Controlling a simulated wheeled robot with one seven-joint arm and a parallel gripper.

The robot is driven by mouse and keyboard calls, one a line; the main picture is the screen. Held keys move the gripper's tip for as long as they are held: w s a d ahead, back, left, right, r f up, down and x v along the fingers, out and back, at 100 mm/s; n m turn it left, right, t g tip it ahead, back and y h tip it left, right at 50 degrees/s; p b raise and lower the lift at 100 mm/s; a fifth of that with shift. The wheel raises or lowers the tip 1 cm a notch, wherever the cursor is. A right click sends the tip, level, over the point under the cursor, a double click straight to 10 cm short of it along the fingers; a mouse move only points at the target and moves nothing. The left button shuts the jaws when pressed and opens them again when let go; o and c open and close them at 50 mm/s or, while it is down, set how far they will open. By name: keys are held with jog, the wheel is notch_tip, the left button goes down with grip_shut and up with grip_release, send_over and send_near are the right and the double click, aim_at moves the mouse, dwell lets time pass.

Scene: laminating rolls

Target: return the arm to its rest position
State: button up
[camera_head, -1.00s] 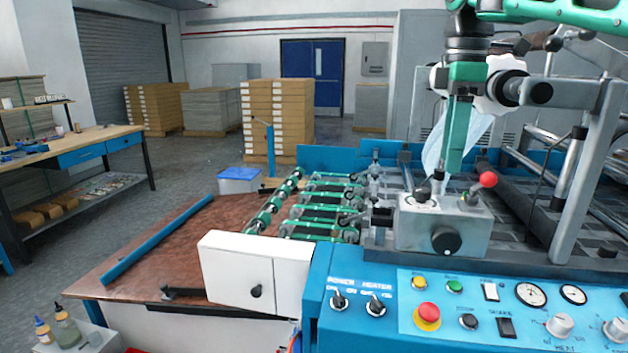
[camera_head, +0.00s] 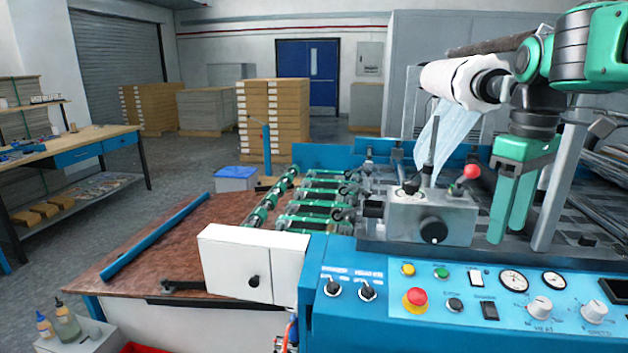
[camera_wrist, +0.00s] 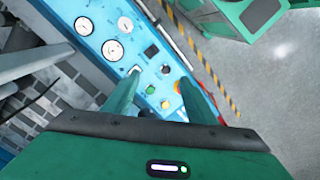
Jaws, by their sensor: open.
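My gripper (camera_head: 510,222) hangs from my green and black arm at the right of the head view, pointing down. Its two green fingers are apart with nothing between them. It is in front of the laminating machine's grey bed, to the right of the grey box with a red-knobbed lever (camera_head: 433,215). In the wrist view the fingers of my gripper (camera_wrist: 150,95) reach over the blue control panel (camera_wrist: 108,32), with gauges and buttons beyond the tips. I cannot tell the height of the fingertips above the machine.
A white film roll (camera_head: 455,82) with a hanging sheet is at the upper left of my arm. A grey post (camera_head: 560,185) stands close right of the gripper. The brown feed table (camera_head: 190,240) lies left. In the wrist view, clear floor (camera_wrist: 285,90) shows beyond yellow-black tape.

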jog(key=s+d+f+m, duration=0.3)
jog(key=s+f+m, duration=0.3)
jog(key=s+f, duration=0.3)
jog(key=s+d+f+m, duration=0.4)
jog(key=s+f+m, duration=0.2)
jog(key=s+f, duration=0.3)
jog(key=shift+s+d+f, duration=0.25)
jog(key=shift+s+d, duration=0.05)
jog(key=shift+s, duration=0.3)
jog(key=shift+w+f, duration=0.2)
jog(key=shift+w, duration=0.4)
